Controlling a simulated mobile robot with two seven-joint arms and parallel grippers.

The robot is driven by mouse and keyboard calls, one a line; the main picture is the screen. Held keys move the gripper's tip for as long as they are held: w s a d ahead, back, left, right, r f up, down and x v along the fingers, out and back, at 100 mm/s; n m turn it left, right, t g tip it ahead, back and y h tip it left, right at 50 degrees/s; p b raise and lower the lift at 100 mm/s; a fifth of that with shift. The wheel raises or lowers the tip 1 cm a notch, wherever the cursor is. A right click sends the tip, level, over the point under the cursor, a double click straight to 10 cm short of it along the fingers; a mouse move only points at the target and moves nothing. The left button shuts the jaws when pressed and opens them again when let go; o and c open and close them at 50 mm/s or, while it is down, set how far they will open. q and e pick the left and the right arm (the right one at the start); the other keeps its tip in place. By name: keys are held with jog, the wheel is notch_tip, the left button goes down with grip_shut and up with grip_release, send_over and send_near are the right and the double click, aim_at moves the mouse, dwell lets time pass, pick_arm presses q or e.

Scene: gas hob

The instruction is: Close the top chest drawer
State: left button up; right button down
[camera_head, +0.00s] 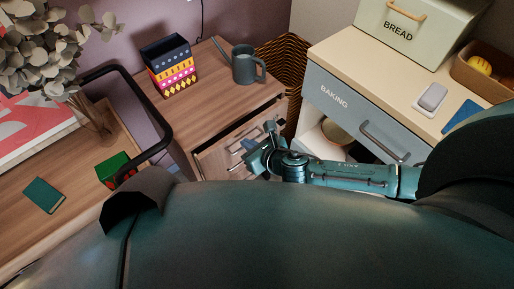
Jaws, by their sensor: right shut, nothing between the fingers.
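The wooden chest (205,105) stands in the middle of the view. A dark gap below its top board shows the top drawer (215,160) partly pulled out. Pale metal handles show on the chest's front. My right gripper (262,150) is in front of the drawer front, its arm reaching in from the right. It is shut and holds nothing. It hides part of the drawer front, and I cannot tell whether it touches it. My left gripper is not in view.
A grey watering can (244,66) and a patterned box (170,68) stand on the chest. A wicker basket (284,62) is behind its right side. At right is a cabinet with a grey BAKING drawer (350,105). A lower wooden surface (75,185) at left holds a green book (43,195).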

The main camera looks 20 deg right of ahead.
jog(key=shift+x, duration=1.4)
